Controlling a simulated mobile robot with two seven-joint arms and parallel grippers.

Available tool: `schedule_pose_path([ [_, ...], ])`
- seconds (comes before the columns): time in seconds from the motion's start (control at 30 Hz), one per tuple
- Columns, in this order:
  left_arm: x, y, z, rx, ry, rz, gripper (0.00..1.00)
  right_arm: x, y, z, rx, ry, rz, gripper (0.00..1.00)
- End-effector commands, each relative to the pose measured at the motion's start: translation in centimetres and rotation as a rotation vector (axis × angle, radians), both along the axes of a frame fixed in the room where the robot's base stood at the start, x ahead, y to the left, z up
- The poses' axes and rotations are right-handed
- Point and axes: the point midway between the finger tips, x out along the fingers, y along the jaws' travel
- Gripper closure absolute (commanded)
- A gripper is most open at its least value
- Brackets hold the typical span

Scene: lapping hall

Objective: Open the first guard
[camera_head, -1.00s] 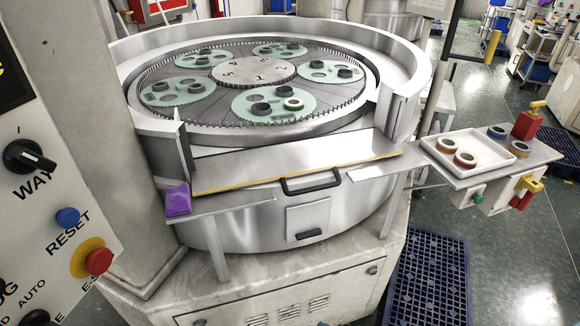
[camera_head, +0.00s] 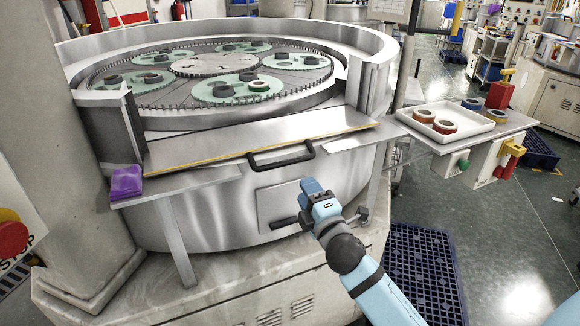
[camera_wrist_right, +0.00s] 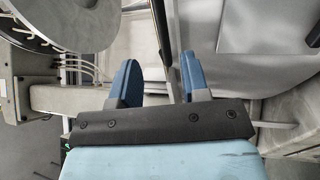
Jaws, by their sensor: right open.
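The guard (camera_head: 225,146) is a flat metal panel with a yellow front edge, at the front of the round lapping machine. Its black bar handle (camera_head: 282,158) sticks out from the front edge in the head view. My right gripper (camera_head: 311,186) is in front of the machine's drum, below and a little right of the handle and apart from it in the picture. In the right wrist view the two blue fingers of this gripper (camera_wrist_right: 160,82) stand apart with nothing held. A dark bar shows beyond them; I cannot tell whether it is the handle. My left gripper is out of view.
A purple block (camera_head: 126,182) sits on the left ledge. A white tray (camera_head: 472,134) with rings stands on a side shelf at right. A dark blue floor grating (camera_head: 420,270) lies below. A red stop button (camera_head: 12,238) is at the left edge.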

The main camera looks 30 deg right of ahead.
Motion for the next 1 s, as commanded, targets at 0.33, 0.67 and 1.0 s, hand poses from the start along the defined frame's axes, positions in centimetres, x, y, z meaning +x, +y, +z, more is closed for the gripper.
schedule_pose_path([
  [0.33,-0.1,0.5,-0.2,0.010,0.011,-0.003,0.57,7.1,-1.0,1.5,0.002,0.000,0.000,0.58],
  [0.67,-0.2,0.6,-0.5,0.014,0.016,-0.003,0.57,9.8,-1.4,1.8,0.003,0.003,0.001,0.58],
  [1.0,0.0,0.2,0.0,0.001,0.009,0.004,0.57,9.8,-1.4,1.8,0.003,0.003,0.001,0.79],
])
